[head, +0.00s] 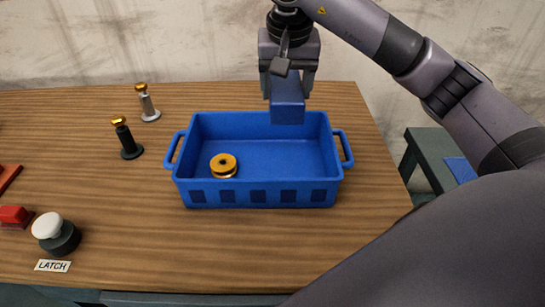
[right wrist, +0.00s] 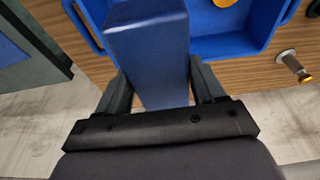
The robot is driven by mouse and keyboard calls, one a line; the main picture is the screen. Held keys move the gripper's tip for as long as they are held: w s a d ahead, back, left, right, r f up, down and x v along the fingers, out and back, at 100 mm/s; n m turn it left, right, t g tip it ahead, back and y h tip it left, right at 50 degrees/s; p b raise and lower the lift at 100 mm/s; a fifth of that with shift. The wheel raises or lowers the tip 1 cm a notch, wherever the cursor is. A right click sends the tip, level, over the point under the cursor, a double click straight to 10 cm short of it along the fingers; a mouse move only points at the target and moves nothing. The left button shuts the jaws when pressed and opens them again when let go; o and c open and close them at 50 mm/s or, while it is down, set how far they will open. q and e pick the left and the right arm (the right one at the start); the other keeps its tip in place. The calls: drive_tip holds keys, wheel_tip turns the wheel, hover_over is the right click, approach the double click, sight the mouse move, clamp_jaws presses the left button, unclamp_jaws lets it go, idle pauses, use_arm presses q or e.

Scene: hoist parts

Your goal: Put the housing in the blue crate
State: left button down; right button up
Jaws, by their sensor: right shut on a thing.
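My right gripper (head: 288,88) is shut on the housing (head: 288,109), a blue block that hangs down from its fingers. In the head view the housing shows in front of the far part of the blue crate (head: 262,195); how high it is above the floor of the crate is hard to tell. In the right wrist view the housing (right wrist: 147,50) sits between the two fingers, with the crate (right wrist: 235,44) behind it. A yellow wheel (head: 223,165) lies inside the crate, at the near left. My left gripper is out of view.
Left of the crate stand a silver post (head: 149,106) and a black post (head: 127,142), both with gold tops. A white-topped knob (head: 56,233) is at the front left by a LATCH label (head: 52,265). A green stand (head: 432,152) is right of the wooden table (head: 230,255).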

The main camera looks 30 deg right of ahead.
sight(286, 122)
wheel_tip(286, 122, down, 17)
drive_tip(key=shift+f, duration=0.2)
idle(0.3)
drive_tip(key=shift+f, duration=0.2)
drive_tip(key=o, duration=1)
drive_tip(key=v, duration=1.2)
drive_tip(key=shift+w, duration=0.1)
drive_tip(key=shift+r, duration=0.15)
